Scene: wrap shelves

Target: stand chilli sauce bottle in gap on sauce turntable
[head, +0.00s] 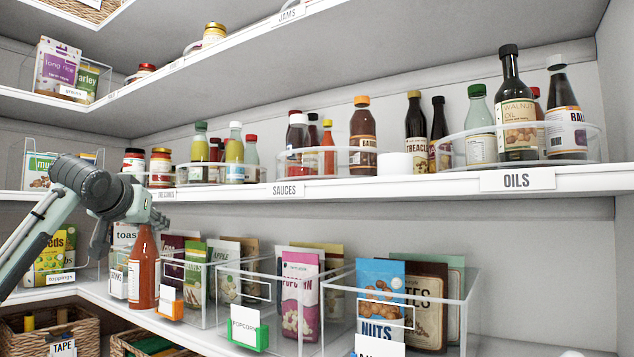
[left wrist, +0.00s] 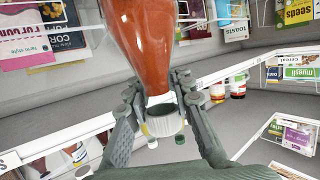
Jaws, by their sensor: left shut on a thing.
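The chilli sauce bottle (head: 143,275), orange-red, hangs roughly upright below my left gripper (head: 145,222) in front of the lower shelf. In the left wrist view my left gripper (left wrist: 160,120) is shut around the neck end of the bottle (left wrist: 165,45). The sauce turntable (head: 300,174) is on the middle shelf above the SAUCES label, up and right of my gripper. It carries dark bottles with red caps, an orange bottle and a brown barbecue bottle (head: 362,135). A space shows between the orange and brown bottles. My right gripper is out of view.
Dressings turntable (head: 210,183) stands left of the sauces, oils turntable (head: 530,158) to the right. A small white container (head: 395,164) is beside the sauces. Clear bins of packets (head: 300,300) fill the lower shelf. The upper shelf (head: 250,45) overhangs the middle one.

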